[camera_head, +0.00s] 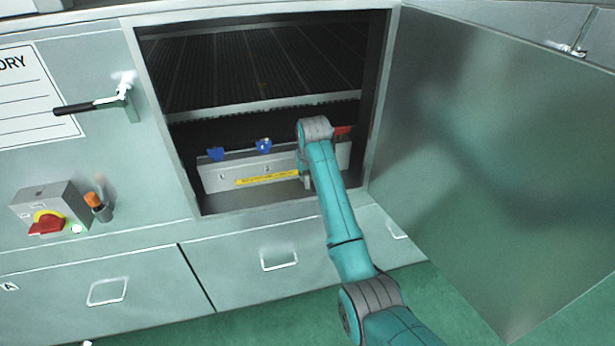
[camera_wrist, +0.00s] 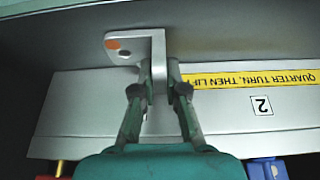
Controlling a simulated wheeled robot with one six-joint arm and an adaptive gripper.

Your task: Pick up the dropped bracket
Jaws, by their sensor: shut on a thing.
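The bracket (camera_wrist: 128,46) is a grey metal angle piece with an orange dot and small holes, at the top centre of the wrist view. My gripper (camera_wrist: 160,84) has its two fingers closed on the bracket's upright flange, one on each side. The wide flange sticks out to the left above the fingers. In the head view my gripper (camera_head: 304,168) is inside the open cabinet, in front of a light grey panel. My arm hides most of the bracket there. I cannot tell whether the bracket touches the surface beside it.
The panel (camera_head: 220,178) carries a yellow strip (camera_head: 262,179), two blue knobs (camera_head: 216,153) and a red handle (camera_head: 342,131). The cabinet's door (camera_head: 490,150) stands open on the right. A dark ribbed rack (camera_head: 250,70) lies above the panel. Cabinet walls close in both sides.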

